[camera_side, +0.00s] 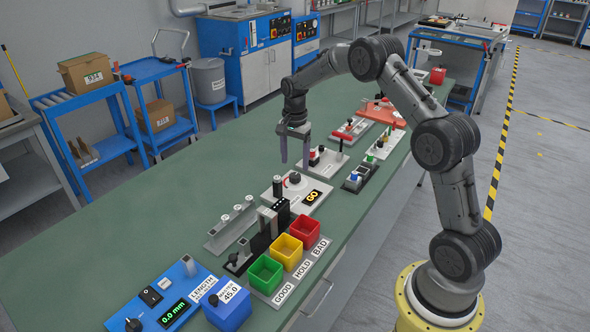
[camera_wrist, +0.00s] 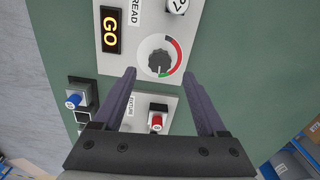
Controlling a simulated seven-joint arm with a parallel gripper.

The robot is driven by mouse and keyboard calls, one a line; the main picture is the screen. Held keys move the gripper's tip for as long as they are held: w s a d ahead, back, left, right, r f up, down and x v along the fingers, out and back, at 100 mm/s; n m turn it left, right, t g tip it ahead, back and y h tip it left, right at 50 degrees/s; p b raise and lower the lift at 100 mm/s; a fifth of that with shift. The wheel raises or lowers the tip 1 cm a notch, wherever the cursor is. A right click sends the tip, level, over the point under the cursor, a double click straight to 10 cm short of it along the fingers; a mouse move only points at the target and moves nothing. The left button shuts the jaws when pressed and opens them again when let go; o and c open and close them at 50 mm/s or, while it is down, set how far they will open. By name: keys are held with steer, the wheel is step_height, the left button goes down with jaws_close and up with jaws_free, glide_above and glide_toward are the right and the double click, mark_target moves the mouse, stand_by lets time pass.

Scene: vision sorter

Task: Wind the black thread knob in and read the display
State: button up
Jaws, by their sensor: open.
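The knob also shows in the side view (camera_side: 295,178). The display (camera_wrist: 110,30) beside it is lit and reads "GO" in yellow; it shows in the side view too (camera_side: 312,196). My gripper (camera_side: 295,164) is open and empty, pointing down above the knob. In the wrist view, the gripper's fingertips (camera_wrist: 160,74) lie either side of the knob, apart from it.
A labelled cylinder (camera_side: 277,187) stands at the station's left end. Green (camera_side: 265,272), yellow (camera_side: 287,249) and red (camera_side: 305,230) bins stand in front. A fixture with a red knob (camera_wrist: 156,122) lies behind the station. The bench's left side (camera_side: 130,225) is mostly clear.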

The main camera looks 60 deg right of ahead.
mark_target(295, 175)
step_height(295, 175, up, 9)
stand_by(0.3)
stand_by(0.5)
